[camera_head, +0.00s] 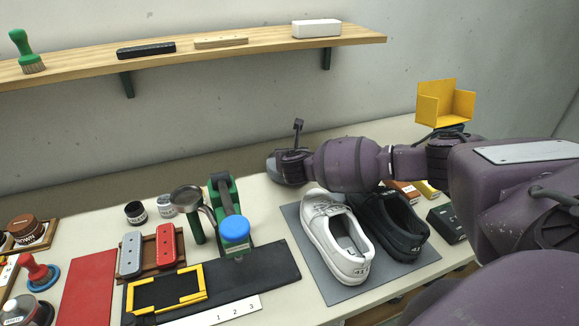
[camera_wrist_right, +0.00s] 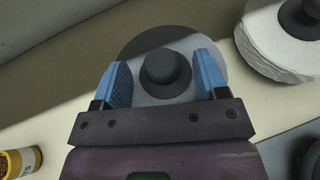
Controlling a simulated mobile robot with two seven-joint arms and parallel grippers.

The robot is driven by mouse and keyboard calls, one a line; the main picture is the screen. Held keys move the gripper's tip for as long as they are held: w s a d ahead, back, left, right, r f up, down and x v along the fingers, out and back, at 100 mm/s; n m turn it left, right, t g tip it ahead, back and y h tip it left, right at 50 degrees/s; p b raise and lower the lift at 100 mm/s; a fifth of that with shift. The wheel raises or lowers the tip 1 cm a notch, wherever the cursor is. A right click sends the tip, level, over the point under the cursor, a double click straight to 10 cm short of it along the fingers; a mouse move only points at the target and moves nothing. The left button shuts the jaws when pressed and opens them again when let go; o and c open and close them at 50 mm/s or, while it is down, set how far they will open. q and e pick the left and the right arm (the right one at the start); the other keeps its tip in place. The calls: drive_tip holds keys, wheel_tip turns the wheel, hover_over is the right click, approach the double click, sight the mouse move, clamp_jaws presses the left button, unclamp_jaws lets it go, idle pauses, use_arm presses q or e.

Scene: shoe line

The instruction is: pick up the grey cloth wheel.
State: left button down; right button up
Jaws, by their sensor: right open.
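In the right wrist view a grey wheel (camera_wrist_right: 213,62), a flat disc, lies on the pale surface with a dark round knob (camera_wrist_right: 165,73) standing up at its middle. My right gripper (camera_wrist_right: 165,82) is open, its blue fingers on either side of the knob. Gaps show between the fingers and the knob. A shadow edge crosses the disc. My left gripper is in neither view.
A white wheel (camera_wrist_right: 268,48) with a dark hub lies close to the right of the grey one. In the head view, white (camera_head: 336,240) and black (camera_head: 394,226) shoes stand below my arm; a green tool (camera_head: 224,196) stands left.

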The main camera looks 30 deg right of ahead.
drive_tip(key=shift+x, duration=0.75)
clamp_jaws()
